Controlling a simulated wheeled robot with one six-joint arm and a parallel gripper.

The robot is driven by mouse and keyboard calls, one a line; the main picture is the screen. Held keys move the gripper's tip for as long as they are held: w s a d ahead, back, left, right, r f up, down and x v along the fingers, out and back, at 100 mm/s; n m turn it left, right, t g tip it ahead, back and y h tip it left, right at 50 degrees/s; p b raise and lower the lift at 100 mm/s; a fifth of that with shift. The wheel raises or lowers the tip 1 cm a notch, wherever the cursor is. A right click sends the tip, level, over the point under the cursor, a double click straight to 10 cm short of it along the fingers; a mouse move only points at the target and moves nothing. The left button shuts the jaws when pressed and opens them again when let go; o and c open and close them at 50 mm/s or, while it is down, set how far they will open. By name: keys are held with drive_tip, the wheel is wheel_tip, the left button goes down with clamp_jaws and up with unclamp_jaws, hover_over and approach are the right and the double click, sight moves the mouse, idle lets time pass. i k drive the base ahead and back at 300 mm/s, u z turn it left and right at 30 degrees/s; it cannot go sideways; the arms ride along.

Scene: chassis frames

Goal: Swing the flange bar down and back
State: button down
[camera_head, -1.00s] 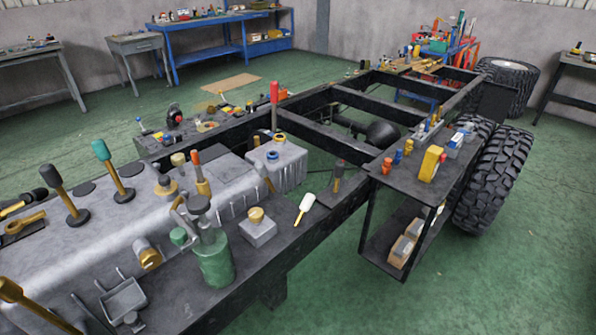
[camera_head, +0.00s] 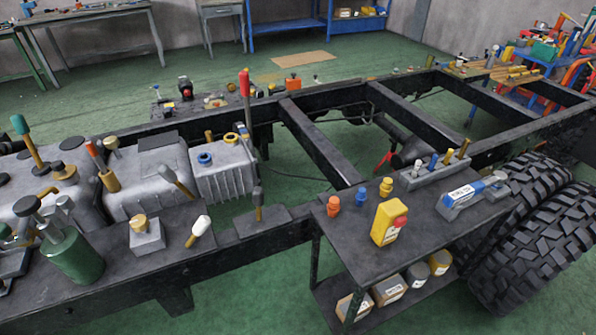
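My gripper is not in view. No part is marked as the flange bar, and I cannot tell which one it is. A tall bar with a red grip (camera_head: 245,90) stands upright by the grey ribbed housing (camera_head: 222,172). A short dark-gripped lever (camera_head: 258,205) stands upright on a flat plate on the near frame rail. A dark-gripped bar (camera_head: 176,181) leans beside the housing. A green-gripped lever (camera_head: 27,143) and an orange-gripped lever (camera_head: 101,165) stand tilted at the left.
The black chassis frame (camera_head: 315,142) crosses the view. A side shelf (camera_head: 330,248) carries a yellow bottle (camera_head: 389,222) and small fittings, with boxes on its lower level. Large tyres (camera_head: 540,240) stand at the right. A green canister (camera_head: 75,257) is at the left.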

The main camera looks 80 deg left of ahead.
sight(240, 128)
drive_tip(key=i, duration=1.3)
drive_tip(key=u, duration=3.35)
drive_tip(key=i, duration=0.5)
drive_tip(key=u, duration=0.05)
